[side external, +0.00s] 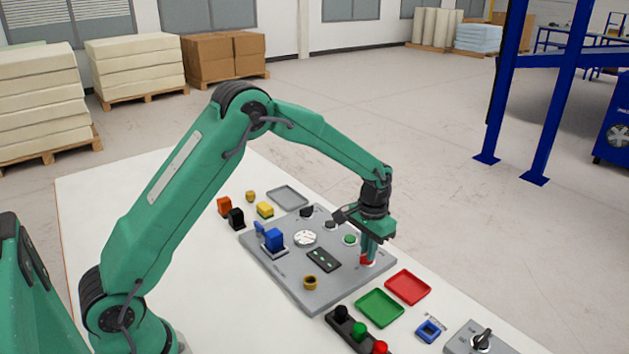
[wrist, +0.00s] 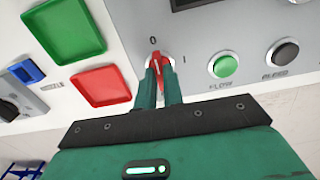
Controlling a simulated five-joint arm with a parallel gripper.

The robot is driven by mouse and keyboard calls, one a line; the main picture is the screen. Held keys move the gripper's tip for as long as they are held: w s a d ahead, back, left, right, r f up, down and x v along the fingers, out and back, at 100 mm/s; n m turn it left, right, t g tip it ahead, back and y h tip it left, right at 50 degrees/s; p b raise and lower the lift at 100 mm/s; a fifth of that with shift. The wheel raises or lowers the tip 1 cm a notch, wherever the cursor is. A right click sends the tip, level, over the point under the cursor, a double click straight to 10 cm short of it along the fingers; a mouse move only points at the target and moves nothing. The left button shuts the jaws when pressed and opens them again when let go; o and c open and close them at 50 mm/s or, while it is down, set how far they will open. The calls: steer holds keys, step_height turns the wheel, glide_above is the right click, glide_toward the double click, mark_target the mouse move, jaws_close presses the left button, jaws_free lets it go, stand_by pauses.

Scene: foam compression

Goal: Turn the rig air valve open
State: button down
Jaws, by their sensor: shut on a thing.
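The rig air valve is a red knob on the grey panel (side external: 293,279). In the wrist view the red knob (wrist: 155,58) shows between my fingertips, its pale line pointing toward the "0" mark, with an "I" mark to its right. In the side view a bit of the red knob (side external: 364,259) shows beside the fingers. My gripper (side external: 371,257) points down at the panel's right part and is shut on the knob; its fingers also show in the wrist view (wrist: 160,78). The fingers hide the knob's lower part.
A green button (wrist: 224,65) and a dark button (wrist: 283,53) sit right of the knob in the wrist view. A red tray (side external: 408,287) and a green tray (side external: 380,308) lie beside the panel.

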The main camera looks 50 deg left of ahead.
steer(key=shift+m, duration=0.3)
steer(key=m, duration=0.3)
steer(key=shift+m, duration=0.3)
steer(key=m, duration=0.4)
steer(key=shift+m, duration=0.3)
steer(key=m, duration=0.9)
steer(key=shift+r, duration=0.1)
steer(key=c, duration=1.5)
jaws_free()
